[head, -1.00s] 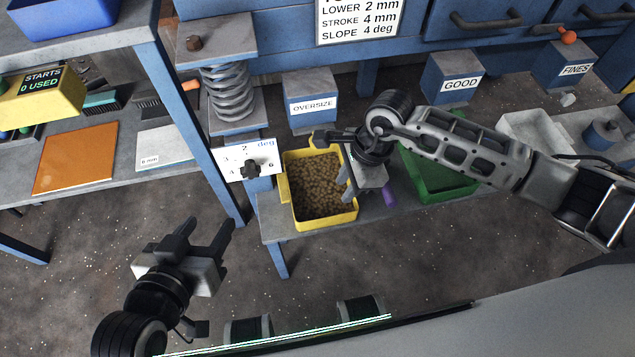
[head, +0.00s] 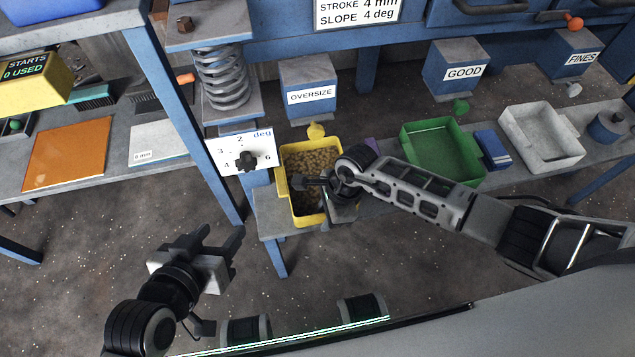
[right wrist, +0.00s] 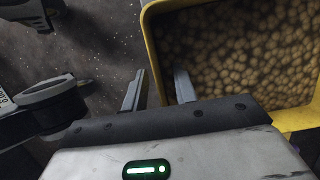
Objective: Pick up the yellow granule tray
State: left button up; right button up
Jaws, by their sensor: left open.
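The yellow granule tray (head: 304,222) stands on a grey shelf below the OVERSIZE box, full of tan granules. My right gripper (head: 333,200) is over the tray's right front part in the head view; its arm hides part of the tray and the fingertips are hard to make out. In the right wrist view my right gripper (right wrist: 159,78) is open. The tray's yellow wall (right wrist: 150,50) runs between its two fingers in the picture; I cannot tell whether they touch it. My left gripper (head: 217,238) is open and empty, well away from the tray at lower left.
A green tray (head: 440,152), a blue block (head: 492,145) and a white tray (head: 545,140) stand right of the yellow tray. A dial plate (head: 240,150) is close on its left. The OVERSIZE box (head: 308,85) is behind.

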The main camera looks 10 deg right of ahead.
jog(key=shift+f, duration=0.1)
grip_shut()
jog(key=shift+r, duration=0.25)
